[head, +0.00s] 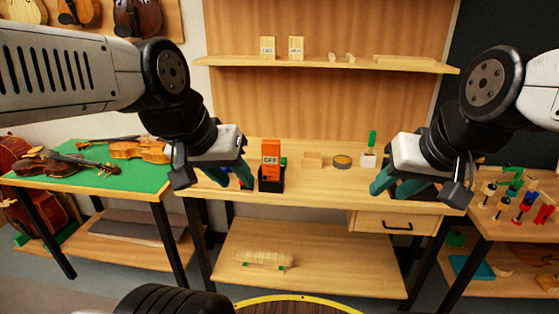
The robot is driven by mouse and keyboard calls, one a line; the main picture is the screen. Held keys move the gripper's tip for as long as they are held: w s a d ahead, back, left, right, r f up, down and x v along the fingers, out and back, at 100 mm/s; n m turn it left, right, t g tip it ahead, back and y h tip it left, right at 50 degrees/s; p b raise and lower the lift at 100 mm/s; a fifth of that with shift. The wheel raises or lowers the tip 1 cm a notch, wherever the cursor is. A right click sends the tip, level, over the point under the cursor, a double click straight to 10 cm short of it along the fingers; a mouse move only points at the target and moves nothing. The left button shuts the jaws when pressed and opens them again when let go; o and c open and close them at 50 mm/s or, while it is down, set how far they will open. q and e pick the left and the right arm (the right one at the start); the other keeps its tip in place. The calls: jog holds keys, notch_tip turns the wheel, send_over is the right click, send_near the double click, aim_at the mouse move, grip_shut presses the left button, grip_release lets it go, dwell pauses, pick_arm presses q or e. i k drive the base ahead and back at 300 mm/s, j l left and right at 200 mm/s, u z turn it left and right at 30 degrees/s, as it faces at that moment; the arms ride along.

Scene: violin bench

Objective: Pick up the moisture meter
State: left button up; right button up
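The moisture meter, an orange device (271,153) with the word OFF on its face, stands upright in a black holder (271,182) on the workbench, left of its middle. My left gripper (214,174) is just to the left of the meter, pointing down. Its teal fingers are apart and nothing shows held in them. My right gripper (395,186) hangs over the right part of the bench, far from the meter. Its teal fingers also look apart, with nothing between them. Small items behind the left fingers are partly hidden.
The workbench (320,184) also bears a wooden block (313,160), a round tin (342,161) and a white holder with a green-handled tool (371,143). A shelf (330,63) runs above. A green-topped table with violins (100,177) stands left; a tool table (510,226) stands right.

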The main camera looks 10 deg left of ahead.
aim_at(271, 149)
jog(key=u, duration=0.95)
jog(key=z, duration=0.6)
jog(key=i+l+z, duration=0.3)
jog(key=i, duration=0.25)
